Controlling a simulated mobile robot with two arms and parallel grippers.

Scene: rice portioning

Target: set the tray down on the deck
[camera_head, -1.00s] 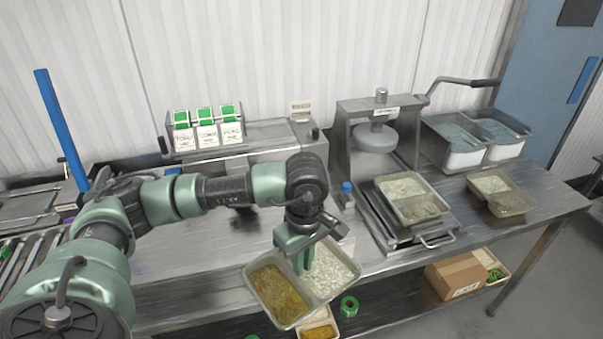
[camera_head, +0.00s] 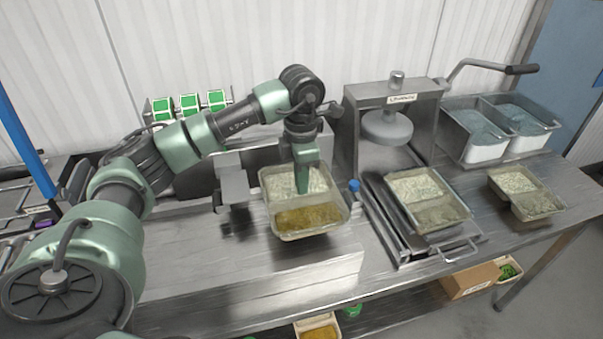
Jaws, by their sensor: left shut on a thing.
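A two-compartment tray (camera_head: 318,231) holds white rice in its far compartment and yellow-brown food in its near one. My left gripper (camera_head: 302,186) points down at the middle of the tray and is shut on its divider. The tray looks roughly level over the steel worktop (camera_head: 265,262), left of the press. I cannot tell whether its underside touches anything. A grey metal unit (camera_head: 232,183) with a flat top stands just behind and left of the tray; the tray and my arm hide part of it. My right gripper is not in view.
A further tray (camera_head: 538,212) and white bins (camera_head: 486,150) are farther right. Label rolls (camera_head: 188,105) stand behind my arm. The worktop's front left is clear.

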